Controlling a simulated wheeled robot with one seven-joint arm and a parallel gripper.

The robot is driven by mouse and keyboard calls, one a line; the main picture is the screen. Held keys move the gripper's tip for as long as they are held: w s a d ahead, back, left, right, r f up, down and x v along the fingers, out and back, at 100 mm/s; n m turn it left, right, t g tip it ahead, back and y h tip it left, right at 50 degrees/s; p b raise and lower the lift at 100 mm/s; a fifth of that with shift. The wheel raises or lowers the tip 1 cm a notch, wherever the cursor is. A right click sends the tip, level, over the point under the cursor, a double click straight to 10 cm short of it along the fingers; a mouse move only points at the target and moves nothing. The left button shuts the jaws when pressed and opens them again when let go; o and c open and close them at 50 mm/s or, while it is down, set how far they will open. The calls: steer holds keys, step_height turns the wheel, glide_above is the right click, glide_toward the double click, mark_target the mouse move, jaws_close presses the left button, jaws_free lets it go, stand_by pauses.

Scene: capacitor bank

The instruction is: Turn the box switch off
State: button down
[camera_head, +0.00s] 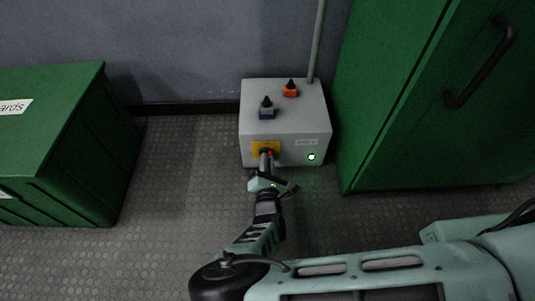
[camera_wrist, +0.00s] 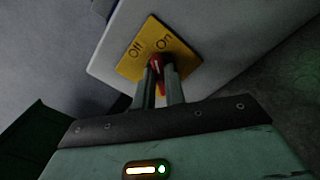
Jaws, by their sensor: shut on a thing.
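A light grey box (camera_head: 288,120) stands on the floor against the wall. On its front is a yellow plate (camera_head: 275,146) holding a rotary switch with a red handle (camera_head: 268,153). In the wrist view the yellow plate (camera_wrist: 149,47) reads "Off" and "On", and the red handle (camera_wrist: 156,63) shows between my fingers. My gripper (camera_head: 266,158) reaches the box front; in the wrist view my gripper (camera_wrist: 163,70) is shut on the handle. The fingers hide part of the handle, so I cannot tell exactly which label it points at. A green lamp (camera_head: 311,156) glows on the box front.
On the box top are a blue-based knob (camera_head: 267,108) and an orange-based knob (camera_head: 290,89). A pipe (camera_head: 317,40) rises behind it. A green cabinet (camera_head: 400,110) stands close on the right, a green bin (camera_head: 60,130) on the left. The floor between bin and box is clear.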

steer(key=shift+a+n+p, duration=0.1)
steer(key=shift+n+p, duration=1.85)
steer(key=shift+n, duration=1.75)
steer(key=c, duration=1.5)
jaws_free()
steer(key=shift+o, duration=0.2)
steer(key=shift+s, duration=0.1)
